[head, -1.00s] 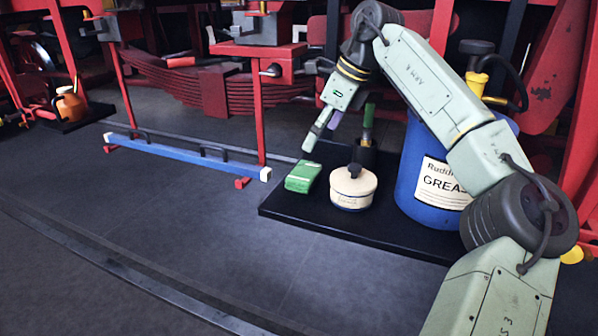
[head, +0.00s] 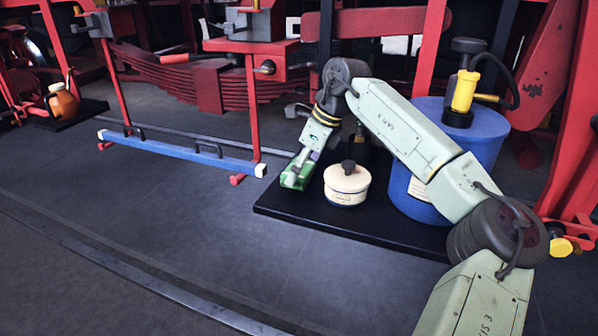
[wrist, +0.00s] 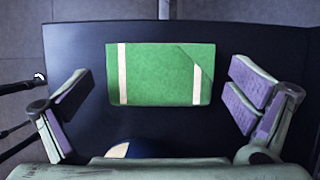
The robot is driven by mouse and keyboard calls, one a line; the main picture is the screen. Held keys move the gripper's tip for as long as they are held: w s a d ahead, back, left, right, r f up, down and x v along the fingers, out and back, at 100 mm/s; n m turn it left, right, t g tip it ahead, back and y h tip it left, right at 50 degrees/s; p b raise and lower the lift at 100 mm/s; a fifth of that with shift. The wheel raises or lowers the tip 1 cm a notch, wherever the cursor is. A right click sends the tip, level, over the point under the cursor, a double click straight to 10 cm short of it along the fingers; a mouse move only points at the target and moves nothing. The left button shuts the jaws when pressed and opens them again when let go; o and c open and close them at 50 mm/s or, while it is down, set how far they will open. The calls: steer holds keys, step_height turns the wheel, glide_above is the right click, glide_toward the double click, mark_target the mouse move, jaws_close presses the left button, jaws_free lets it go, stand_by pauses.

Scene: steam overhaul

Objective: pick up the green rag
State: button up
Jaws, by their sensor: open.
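The green rag (wrist: 152,75) lies folded and flat on the black mat, with two pale stripes across it in the wrist view. My gripper (wrist: 161,102) is open, with one purple-padded finger off each side of the rag and dark mat showing between each finger and the cloth. In the head view my gripper (head: 299,171) is over the rag (head: 288,182) and partly hides it. How high the fingers are above the mat is hard to tell.
A blue grease drum (head: 408,195) with a yellow pump is farther right. The front floor is clear.

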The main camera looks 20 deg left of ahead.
steer(key=c, duration=1.2)
steer(key=shift+r, duration=0.1)
steer(key=shift+r+b, duration=0.4)
steer(key=shift+r, duration=0.45)
steer(key=shift+s+a+r+b, duration=0.1)
steer(key=shift+s+r+b, duration=0.1)
steer(key=shift+r, duration=0.2)
steer(key=shift+s+r+b, duration=0.15)
steer(key=shift+r+b, duration=0.05)
steer(key=shift+r, duration=0.2)
steer(key=s+a+b, duration=0.1)
steer(key=s, duration=0.4)
steer(key=s+a+r+b, duration=0.1)
steer(key=s+b, duration=0.1)
steer(key=s, duration=0.3)
steer(key=s+a+b, duration=0.1)
steer(key=s, duration=0.4)
steer(key=shift+a+r, duration=0.15)
steer(key=shift+r, duration=0.15)
steer(key=o, duration=0.6)
steer(key=c, duration=0.5)
